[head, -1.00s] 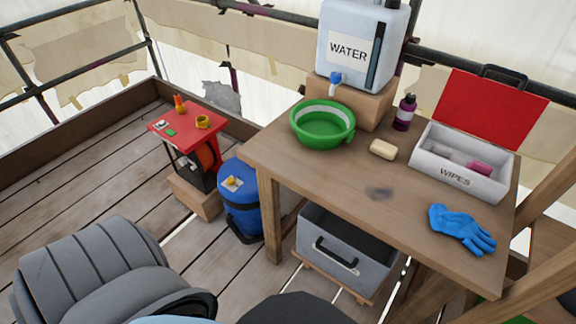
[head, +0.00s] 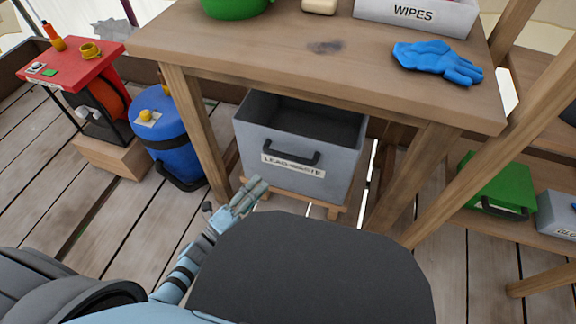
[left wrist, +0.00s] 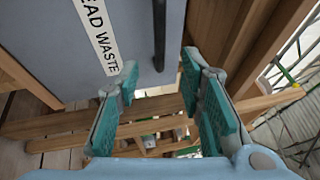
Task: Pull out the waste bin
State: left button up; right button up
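The waste bin (head: 300,158) is a grey open-topped box under the wooden table. It has a dark bar handle and a white "LEAD WASTE" label on its front. It sits on a low wooden stand (head: 333,210). My left gripper (head: 256,187) is in front of the bin's lower front, below and left of the handle. In the left wrist view the gripper (left wrist: 165,95) is open, with nothing between its fingers. The bin front (left wrist: 60,40) and the handle (left wrist: 159,35) lie just beyond the fingertips, apart from them. My right gripper is not in view.
The table (head: 300,65) overhangs the bin, with legs on both sides. A blue drum (head: 172,135) stands left of the near left leg. A blue glove (head: 438,62) lies on the table. A green box (head: 495,188) is on a low shelf at right.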

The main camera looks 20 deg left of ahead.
aim_at(288, 155)
pick_arm(q)
jog(key=b+x, duration=0.1)
jog(key=x, duration=1.1)
jog(key=shift+w+b, duration=0.15)
jog(key=shift+b, duration=0.25)
jog(key=shift+a, duration=0.1)
grip_shut()
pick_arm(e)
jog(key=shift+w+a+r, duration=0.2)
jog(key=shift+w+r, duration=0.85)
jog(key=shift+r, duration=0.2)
